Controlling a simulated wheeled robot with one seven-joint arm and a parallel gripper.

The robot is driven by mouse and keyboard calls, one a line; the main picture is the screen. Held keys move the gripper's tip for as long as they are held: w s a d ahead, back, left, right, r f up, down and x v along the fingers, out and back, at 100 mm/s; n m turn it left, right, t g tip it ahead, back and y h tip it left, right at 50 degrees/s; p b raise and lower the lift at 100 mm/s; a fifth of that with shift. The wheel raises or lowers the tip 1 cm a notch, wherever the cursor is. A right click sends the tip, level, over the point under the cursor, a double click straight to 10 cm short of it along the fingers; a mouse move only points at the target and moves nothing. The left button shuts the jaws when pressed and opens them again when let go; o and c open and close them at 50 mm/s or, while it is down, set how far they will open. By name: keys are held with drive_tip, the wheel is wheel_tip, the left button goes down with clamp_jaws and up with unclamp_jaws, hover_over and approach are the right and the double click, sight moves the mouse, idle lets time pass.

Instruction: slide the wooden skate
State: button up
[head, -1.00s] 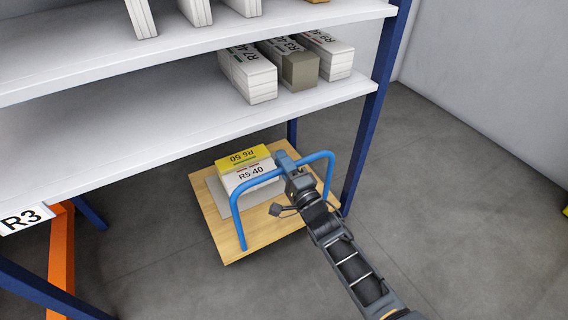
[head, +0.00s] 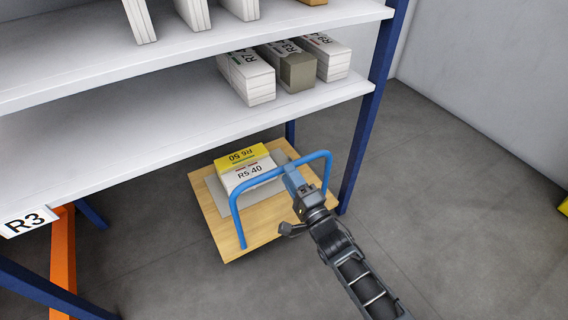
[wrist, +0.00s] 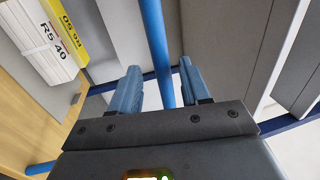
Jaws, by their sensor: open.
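The wooden skate (head: 226,227) is a flat wooden board on the floor, partly under the lower shelf. A blue tube handle (head: 236,206) arches up over it. Whether the fingers touch the bar, I cannot tell.
A white lower shelf (head: 150,140) holds several newspaper stacks, above the skate's far side. A blue rack post (head: 362,130) stands just right of the skate. An orange post (head: 62,265) stands at the left.

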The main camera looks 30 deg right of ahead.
drive_tip(key=shift+s+f, duration=0.2)
drive_tip(key=shift+s, duration=0.95)
drive_tip(key=s+a+n+g, duration=0.15)
drive_tip(key=s+n, duration=0.55)
drive_tip(key=s, duration=1.2)
drive_tip(key=s+a+r+n+g, duration=0.1)
drive_tip(key=s+r+n, duration=0.2)
drive_tip(key=s+r, duration=0.35)
drive_tip(key=s+a+r+n+g, duration=0.15)
drive_tip(key=s+r+n, duration=0.25)
drive_tip(key=s, duration=0.6)
drive_tip(key=s+a+r+n+g, duration=0.1)
drive_tip(key=s+r+n, duration=0.3)
drive_tip(key=s+r, duration=0.3)
wheel_tip(320, 180, up, 30)
drive_tip(key=w+p, duration=0.1)
drive_tip(key=p, duration=2.7)
drive_tip(key=shift+w+a+f, duration=0.15)
drive_tip(key=shift+w+f, duration=0.05)
drive_tip(key=shift+f, duration=0.05)
